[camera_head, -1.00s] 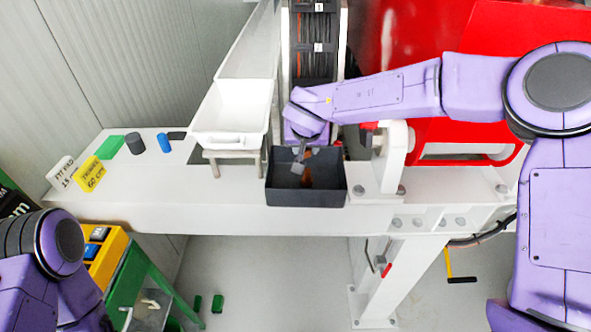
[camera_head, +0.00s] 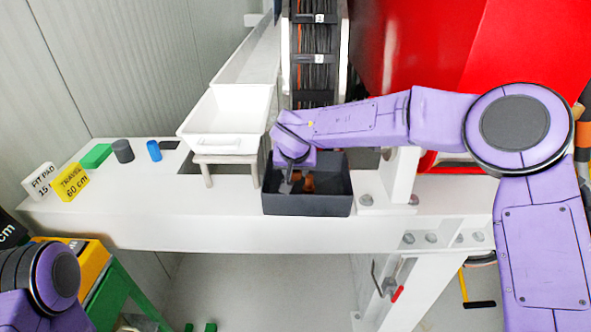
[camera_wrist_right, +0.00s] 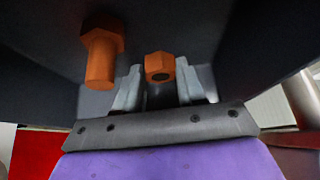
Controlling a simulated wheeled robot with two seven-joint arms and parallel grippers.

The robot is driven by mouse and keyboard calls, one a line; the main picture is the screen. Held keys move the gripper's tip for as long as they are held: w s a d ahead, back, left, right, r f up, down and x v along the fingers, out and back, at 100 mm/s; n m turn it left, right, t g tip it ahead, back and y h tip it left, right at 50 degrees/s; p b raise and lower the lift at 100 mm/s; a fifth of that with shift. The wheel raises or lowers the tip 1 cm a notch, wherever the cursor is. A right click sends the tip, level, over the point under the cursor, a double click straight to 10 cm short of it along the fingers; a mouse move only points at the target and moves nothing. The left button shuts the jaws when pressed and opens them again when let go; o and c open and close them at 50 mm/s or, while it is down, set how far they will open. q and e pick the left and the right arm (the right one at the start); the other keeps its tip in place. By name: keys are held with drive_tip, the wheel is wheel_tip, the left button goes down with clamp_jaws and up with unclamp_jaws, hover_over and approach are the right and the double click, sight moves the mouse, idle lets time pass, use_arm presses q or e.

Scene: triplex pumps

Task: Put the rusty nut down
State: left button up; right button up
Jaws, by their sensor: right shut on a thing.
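The rusty nut (camera_wrist_right: 159,66) is an orange-brown hexagon with a dark hole. In the right wrist view it sits between the two grey fingertips of my right gripper (camera_wrist_right: 160,84), which is shut on it. In the head view my right gripper (camera_head: 286,186) points down inside a dark grey bin (camera_head: 305,205), near its left side. A rusty bolt (camera_wrist_right: 101,58) with a hex head is in the bin beside the gripper. It shows as an orange patch in the head view (camera_head: 307,184). I cannot tell whether the nut touches the bin floor. My left gripper is out of view.
The bin stands on a white bench (camera_head: 150,222). A white tray (camera_head: 228,118) on a stand is close on its left. A white upright (camera_head: 401,180) is on its right. Farther left are a blue cylinder (camera_head: 154,150), a grey cylinder (camera_head: 122,151) and a green block (camera_head: 96,156).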

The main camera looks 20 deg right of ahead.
drive_tip(key=o, duration=1.1)
drive_tip(key=shift+s, duration=0.1)
drive_tip(key=shift+c, duration=0.2)
drive_tip(key=b+v, duration=0.1)
drive_tip(key=v, duration=1.1)
drive_tip(key=shift+r, duration=0.15)
